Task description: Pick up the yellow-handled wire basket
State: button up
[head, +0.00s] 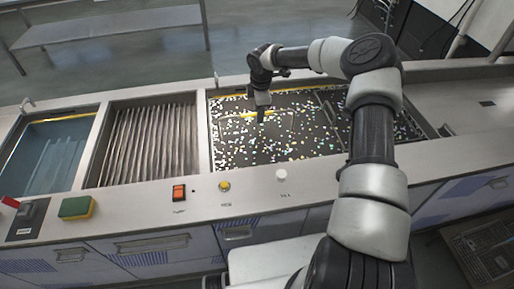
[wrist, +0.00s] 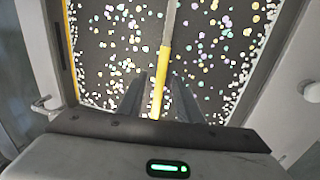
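The yellow handle of the wire basket (wrist: 161,80) lies between the two fingers of my gripper (wrist: 160,90) in the wrist view. The fingers are apart, with a gap on each side of the handle, and a thin grey rod runs on from its far end. In the head view my gripper (head: 261,115) points down over the speckled tank, and a short yellow bar (head: 250,115) shows beside its tip. The basket's wire body is hard to make out among the many coloured specks.
The speckled tank (head: 207,130) is sunk in a long grey counter. A ribbed bay (head: 145,140) and a blue-tinted basin (head: 50,155) lie to its left. A green-yellow sponge (head: 76,208), red switch (head: 179,193) and knobs sit along the front edge. Counter at right is mostly clear.

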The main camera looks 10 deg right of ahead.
jog(key=shift+w+f, duration=0.15)
jog(key=shift+f, duration=0.6)
grip_shut()
jog(key=shift+w+r, duration=0.1)
jog(key=shift+r, duration=0.4)
notch_tip(320, 180, up, 22)
jog(key=p, duration=0.4)
dwell(0.6)
